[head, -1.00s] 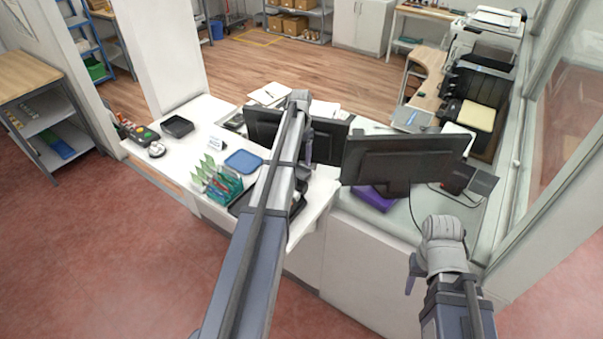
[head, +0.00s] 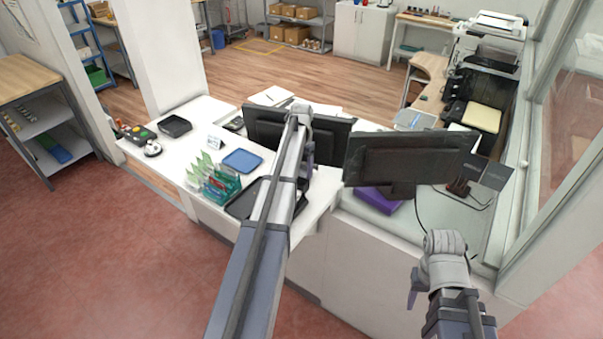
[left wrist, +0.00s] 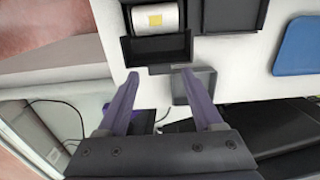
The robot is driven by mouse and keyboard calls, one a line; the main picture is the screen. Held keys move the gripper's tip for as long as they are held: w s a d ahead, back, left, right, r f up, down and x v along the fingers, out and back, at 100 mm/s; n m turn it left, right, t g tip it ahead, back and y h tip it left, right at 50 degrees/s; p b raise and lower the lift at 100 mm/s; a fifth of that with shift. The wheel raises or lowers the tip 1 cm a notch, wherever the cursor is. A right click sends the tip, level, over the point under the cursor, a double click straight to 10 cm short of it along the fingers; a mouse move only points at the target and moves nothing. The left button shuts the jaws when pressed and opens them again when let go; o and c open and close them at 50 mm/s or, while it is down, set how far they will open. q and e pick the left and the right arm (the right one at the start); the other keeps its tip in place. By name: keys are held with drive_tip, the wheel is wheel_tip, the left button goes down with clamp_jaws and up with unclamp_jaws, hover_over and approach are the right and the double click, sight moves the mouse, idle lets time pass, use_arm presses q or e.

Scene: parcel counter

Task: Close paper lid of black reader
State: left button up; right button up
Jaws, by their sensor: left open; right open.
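The black reader (left wrist: 157,48) is at the top of the left wrist view. Its paper bay is open and a white paper roll (left wrist: 155,17) with a yellow patch shows inside. A grey square flap (left wrist: 198,84), which looks like the raised paper lid, stands just below and right of the bay. My left gripper (left wrist: 160,76) is open and empty, its fingertips just below the reader, the right one close to the flap's left edge. In the head view my left gripper (head: 309,152) hangs over the counter; my arm hides the reader. My right gripper (head: 414,287) is open, low at the right.
Two dark monitors stand behind; the right monitor (head: 410,158) is near a purple box (head: 378,199). A blue tray (head: 242,160) and a green leaflet rack (head: 220,183) are left of my left arm. A black tray (head: 243,203) lies partly behind that arm.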

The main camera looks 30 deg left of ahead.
use_arm(q)
clamp_jaws()
idle(0.5)
